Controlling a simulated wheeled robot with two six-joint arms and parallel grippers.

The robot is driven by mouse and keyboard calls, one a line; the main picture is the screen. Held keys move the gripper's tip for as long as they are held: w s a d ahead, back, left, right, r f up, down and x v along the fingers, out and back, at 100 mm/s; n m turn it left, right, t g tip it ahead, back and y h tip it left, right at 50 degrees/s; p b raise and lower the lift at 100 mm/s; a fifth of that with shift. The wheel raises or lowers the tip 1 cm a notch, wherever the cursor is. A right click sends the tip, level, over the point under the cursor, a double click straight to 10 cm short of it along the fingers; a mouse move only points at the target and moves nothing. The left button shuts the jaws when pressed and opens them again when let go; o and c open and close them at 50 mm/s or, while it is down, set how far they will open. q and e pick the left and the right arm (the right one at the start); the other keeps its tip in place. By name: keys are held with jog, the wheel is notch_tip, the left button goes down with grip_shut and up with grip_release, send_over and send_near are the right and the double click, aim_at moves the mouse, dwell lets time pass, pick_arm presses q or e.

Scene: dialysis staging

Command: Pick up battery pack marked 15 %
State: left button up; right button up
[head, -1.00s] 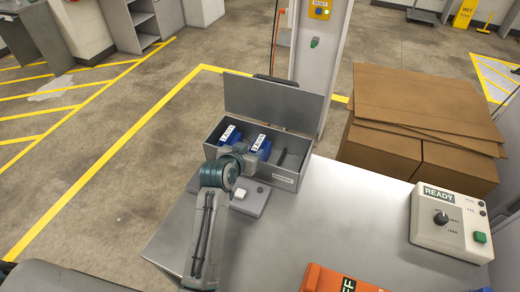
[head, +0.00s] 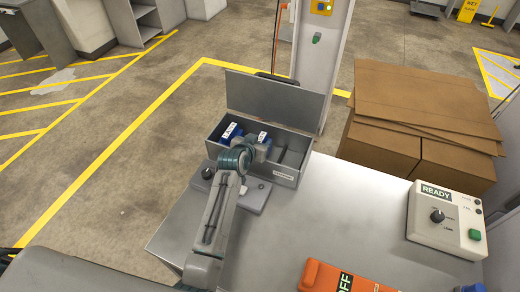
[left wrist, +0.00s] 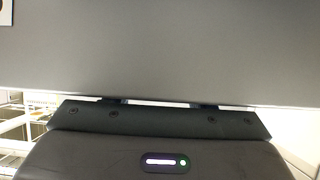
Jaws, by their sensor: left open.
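Two blue battery packs with white labels stand side by side in an open grey metal box: the left pack (head: 231,133) and the middle pack (head: 263,138). The label print is too small to read, so I cannot tell which is marked 15 %. My left gripper (head: 260,153) is open at the box's front side, just in front of the middle pack, and hides its lower part. In the left wrist view a plain grey panel fills the upper part and no pack shows. My right gripper is not in view.
The grey box (head: 284,172) has a raised lid (head: 275,100) behind the packs. A flat plate (head: 254,198) with knobs lies in front of it. The table's middle is clear. A READY control box (head: 445,220) and an orange case (head: 330,279) stand right and front.

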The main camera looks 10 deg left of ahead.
pick_arm(q)
grip_shut()
dwell(1.1)
jog(key=shift+r, duration=0.15)
